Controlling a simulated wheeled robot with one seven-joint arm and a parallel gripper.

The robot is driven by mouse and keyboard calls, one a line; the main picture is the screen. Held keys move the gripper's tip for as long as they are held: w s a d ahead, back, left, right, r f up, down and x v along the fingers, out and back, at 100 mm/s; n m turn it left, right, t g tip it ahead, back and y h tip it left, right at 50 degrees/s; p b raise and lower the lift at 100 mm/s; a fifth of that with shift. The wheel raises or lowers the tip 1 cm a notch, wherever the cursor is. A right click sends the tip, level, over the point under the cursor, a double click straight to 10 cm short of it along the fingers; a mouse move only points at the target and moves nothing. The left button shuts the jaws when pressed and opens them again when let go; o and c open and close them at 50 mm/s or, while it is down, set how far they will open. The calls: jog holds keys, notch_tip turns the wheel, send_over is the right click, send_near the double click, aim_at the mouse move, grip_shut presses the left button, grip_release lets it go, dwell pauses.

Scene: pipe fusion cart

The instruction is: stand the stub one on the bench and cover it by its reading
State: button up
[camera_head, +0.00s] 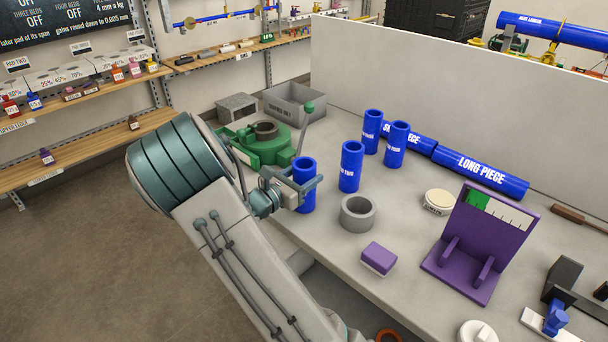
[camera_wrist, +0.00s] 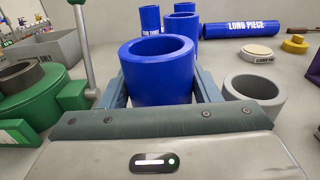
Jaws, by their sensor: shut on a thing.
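My gripper (camera_head: 298,184) is shut on a blue stub (camera_head: 306,200), one finger on each side of it. The stub is upright and hollow, close by the green clamp; I cannot tell whether its base touches the bench. No label shows on it. In the wrist view the held stub (camera_wrist: 158,80) fills the middle between the fingers. Three more blue stubs stand upright on the bench (camera_head: 325,225): a near one (camera_head: 351,168) whose label seems to end in TWO, a right one (camera_head: 397,146) and a back one (camera_head: 372,130). A purple gauge (camera_head: 482,240) has a green band and a white scale.
The green clamp (camera_head: 262,148) with an upright lever stands left of the held stub. A grey ring (camera_head: 357,214), a purple block (camera_head: 378,258) and a cream disc (camera_head: 438,202) lie to the right. Long blue pipes (camera_head: 480,173) lie against the back panel. A grey bin (camera_head: 297,101) stands behind.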

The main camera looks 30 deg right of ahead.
jog(key=shift+f, duration=0.1)
jog(key=o, duration=1.2)
